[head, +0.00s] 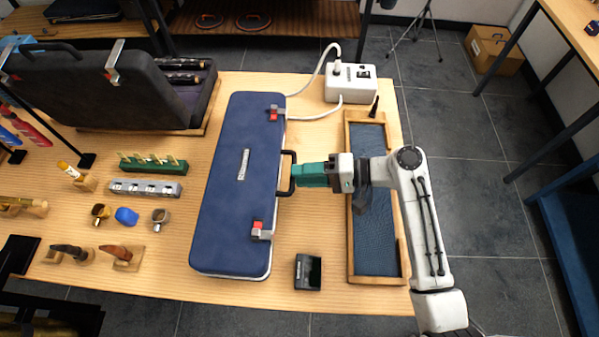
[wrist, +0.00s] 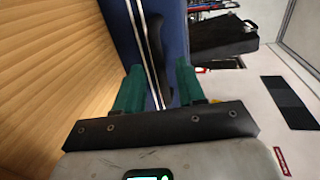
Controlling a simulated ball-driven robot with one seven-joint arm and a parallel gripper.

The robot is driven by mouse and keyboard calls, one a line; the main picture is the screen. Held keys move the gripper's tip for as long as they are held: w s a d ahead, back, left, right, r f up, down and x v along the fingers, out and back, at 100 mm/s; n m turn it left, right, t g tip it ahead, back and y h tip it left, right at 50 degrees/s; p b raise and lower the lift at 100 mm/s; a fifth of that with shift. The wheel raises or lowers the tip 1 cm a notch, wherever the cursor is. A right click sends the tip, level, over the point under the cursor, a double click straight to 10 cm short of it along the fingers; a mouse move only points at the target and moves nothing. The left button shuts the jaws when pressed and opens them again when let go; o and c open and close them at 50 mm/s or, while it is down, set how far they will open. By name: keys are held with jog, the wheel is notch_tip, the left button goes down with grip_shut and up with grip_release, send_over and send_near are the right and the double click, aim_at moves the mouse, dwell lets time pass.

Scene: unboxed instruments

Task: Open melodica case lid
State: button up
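The melodica case (head: 235,190) is long and dark blue, lying on the table with its lid closed. It has two red-and-grey latches on its right edge, one far (head: 274,113) and one near (head: 261,231). I cannot tell if they are undone. A black handle (head: 287,186) sticks out between them. My gripper (head: 296,175) has green fingers at the handle's right side. In the wrist view, the fingers (wrist: 158,82) are spread apart, with the handle (wrist: 155,45) and the case's pale-striped edge (wrist: 141,45) showing between them. Contact with the handle cannot be told.
A wooden tray with a blue mat (head: 374,235) lies under my arm. A white power box (head: 350,83) with cables stands behind. A small black box (head: 308,271) sits near the front edge. A large open dark case (head: 100,90) and small instruments fill the left.

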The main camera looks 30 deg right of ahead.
jog(key=shift+w+a+f, duration=0.15)
jog(key=shift+w+a, duration=0.25)
jog(key=shift+a, duration=0.2)
jog(key=shift+c, duration=0.3)
grip_shut()
